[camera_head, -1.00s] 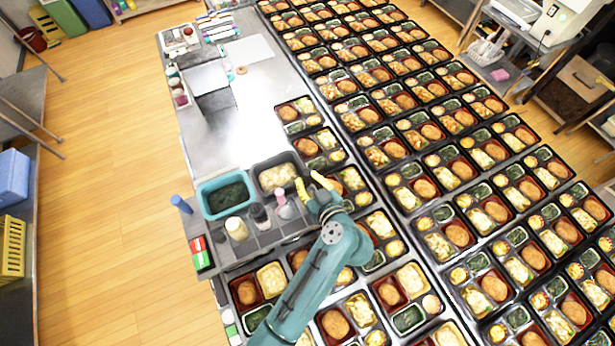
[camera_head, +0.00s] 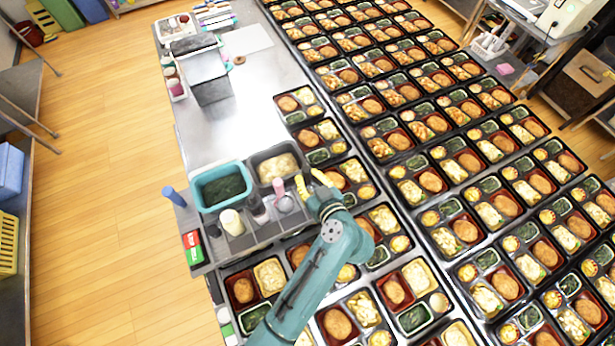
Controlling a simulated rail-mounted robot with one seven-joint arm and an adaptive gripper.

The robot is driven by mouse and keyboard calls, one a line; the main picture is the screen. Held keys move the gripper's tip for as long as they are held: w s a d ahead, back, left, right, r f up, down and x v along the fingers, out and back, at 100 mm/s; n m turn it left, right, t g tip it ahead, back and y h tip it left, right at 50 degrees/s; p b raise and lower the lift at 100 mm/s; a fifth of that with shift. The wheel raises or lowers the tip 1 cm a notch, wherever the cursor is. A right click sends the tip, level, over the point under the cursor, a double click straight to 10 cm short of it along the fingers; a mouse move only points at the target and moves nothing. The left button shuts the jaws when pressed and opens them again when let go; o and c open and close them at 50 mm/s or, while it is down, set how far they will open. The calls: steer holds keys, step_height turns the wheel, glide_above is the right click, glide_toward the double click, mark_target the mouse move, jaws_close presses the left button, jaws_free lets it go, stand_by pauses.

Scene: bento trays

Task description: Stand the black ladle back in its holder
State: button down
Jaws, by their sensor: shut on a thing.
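I cannot make out the black ladle for certain in the head view. My gripper (camera_head: 312,182), with yellow fingertips, is at the right end of a grey compartment rack (camera_head: 248,240). Its fingers point toward the back, close to the tub of pale food. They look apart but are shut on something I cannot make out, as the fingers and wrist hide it. The rack holds a cream bottle (camera_head: 232,221), a dark-topped item (camera_head: 257,208) and a pink-topped item (camera_head: 280,188). I cannot tell which part of it is the ladle's holder.
A teal tub (camera_head: 198,190) with dark green food and a grey tub (camera_head: 256,160) with pale food stand behind the rack. Filled bento trays (camera_head: 310,130) crowd the right side. A metal box (camera_head: 210,88) stands farther back; the steel counter (camera_head: 225,130) before it is clear.

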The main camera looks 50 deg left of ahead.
steer(key=c, duration=1)
jaws_free()
steer(key=shift+d, duration=0.1)
steer(key=v, duration=1.2)
steer(key=shift+r, duration=0.1)
